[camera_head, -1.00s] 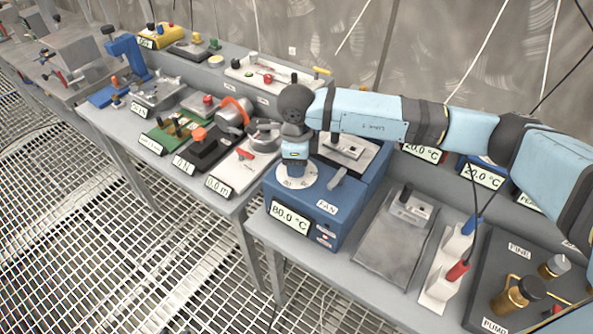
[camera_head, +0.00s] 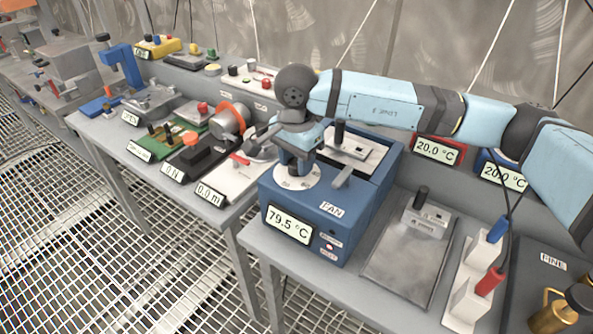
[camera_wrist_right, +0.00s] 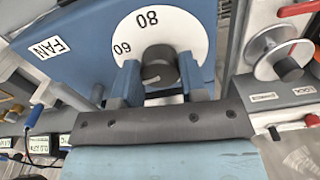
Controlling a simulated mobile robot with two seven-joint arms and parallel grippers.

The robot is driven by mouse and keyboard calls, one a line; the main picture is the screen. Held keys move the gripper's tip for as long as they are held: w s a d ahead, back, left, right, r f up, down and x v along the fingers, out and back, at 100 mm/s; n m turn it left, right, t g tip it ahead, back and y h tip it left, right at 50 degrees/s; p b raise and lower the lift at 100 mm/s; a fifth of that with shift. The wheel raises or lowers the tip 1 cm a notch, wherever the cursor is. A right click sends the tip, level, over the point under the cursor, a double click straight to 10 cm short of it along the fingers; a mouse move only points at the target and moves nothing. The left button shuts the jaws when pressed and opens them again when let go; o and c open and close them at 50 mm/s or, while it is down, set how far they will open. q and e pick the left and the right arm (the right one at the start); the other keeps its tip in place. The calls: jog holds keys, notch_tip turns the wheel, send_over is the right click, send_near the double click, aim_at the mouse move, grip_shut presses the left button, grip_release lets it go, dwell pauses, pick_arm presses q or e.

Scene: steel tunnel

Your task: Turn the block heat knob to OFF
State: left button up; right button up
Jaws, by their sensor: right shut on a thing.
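The blue heater block (camera_head: 330,222) stands on the grey bench, with a FAN label and a display (camera_head: 289,225) reading 79.5 °C. On its top is a round white dial (camera_head: 298,180). In the right wrist view the dial (camera_wrist_right: 195,32) shows 80 and 60. The dark knob (camera_wrist_right: 160,57) sits at its centre. My right gripper (camera_head: 297,172) is over the dial from above. In the wrist view its two fingers (camera_wrist_right: 159,75) are shut on the knob, one on each side. Any OFF mark is hidden. My left gripper is not in view.
A lever (camera_head: 344,163) and a black-handled part (camera_head: 340,132) are on the block beside the dial. A grey hot plate (camera_head: 405,262) lies to the right. A bench with a red-handled device (camera_head: 240,160) is to the left.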

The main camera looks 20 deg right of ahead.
jog(key=shift+f+n+b, duration=0.15)
jog(key=shift+n+b, duration=0.65)
jog(key=shift+n, duration=0.2)
jog(key=shift+n+b, duration=0.4)
jog(key=n+b, duration=0.4)
jog(key=n, duration=0.1)
jog(key=n+b, duration=0.2)
jog(key=n, duration=0.2)
jog(key=shift+n+b, duration=0.6)
jog(key=shift+n, duration=0.2)
jog(key=shift+r+n+b, duration=0.2)
jog(key=shift+n+b, duration=0.25)
jog(key=shift+n, duration=0.95)
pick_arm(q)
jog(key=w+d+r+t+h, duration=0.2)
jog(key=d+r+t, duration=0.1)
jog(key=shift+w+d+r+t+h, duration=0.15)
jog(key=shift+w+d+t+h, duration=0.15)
